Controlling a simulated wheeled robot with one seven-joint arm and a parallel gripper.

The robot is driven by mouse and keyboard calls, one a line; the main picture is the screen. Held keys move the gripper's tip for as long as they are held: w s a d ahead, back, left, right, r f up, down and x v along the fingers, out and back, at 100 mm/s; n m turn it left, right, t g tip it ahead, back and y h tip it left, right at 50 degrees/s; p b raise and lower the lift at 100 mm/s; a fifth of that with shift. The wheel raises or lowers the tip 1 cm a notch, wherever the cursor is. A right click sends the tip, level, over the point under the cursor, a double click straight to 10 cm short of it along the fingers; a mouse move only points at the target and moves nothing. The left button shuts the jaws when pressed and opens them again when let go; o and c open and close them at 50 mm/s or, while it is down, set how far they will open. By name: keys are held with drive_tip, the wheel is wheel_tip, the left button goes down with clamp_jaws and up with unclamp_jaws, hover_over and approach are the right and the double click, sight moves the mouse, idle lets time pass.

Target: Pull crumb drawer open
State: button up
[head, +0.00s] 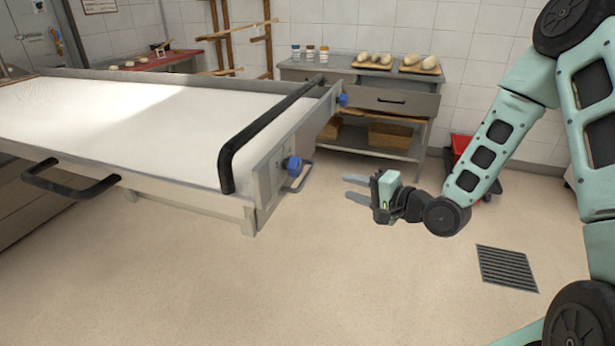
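My gripper (347,187) is open and empty, its two grey fingers pointing left. It is in mid-air, to the right of a metal loader with a white top (120,112). The end face of the loader has two blue knobs (292,166) and a small grey loop handle (300,179); this may be the crumb drawer's handle, but I cannot tell for sure. A gap shows between my fingertips and the loop handle. No open drawer shows at that end.
A black push bar (262,132) rises above the loader's end, and a black handle (68,184) sticks out at its front left. A grey bench (430,101) with bread stands behind. A red bin (461,149) is beside it. The floor around a drain grate (506,268) is clear.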

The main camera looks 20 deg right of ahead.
sight(308, 173)
drive_tip(key=p+x, duration=0.1)
drive_tip(key=x, duration=1.3)
drive_tip(key=shift+w+a+f, duration=0.1)
drive_tip(key=shift+w+a, duration=0.1)
drive_tip(key=shift+w, duration=0.15)
clamp_jaws()
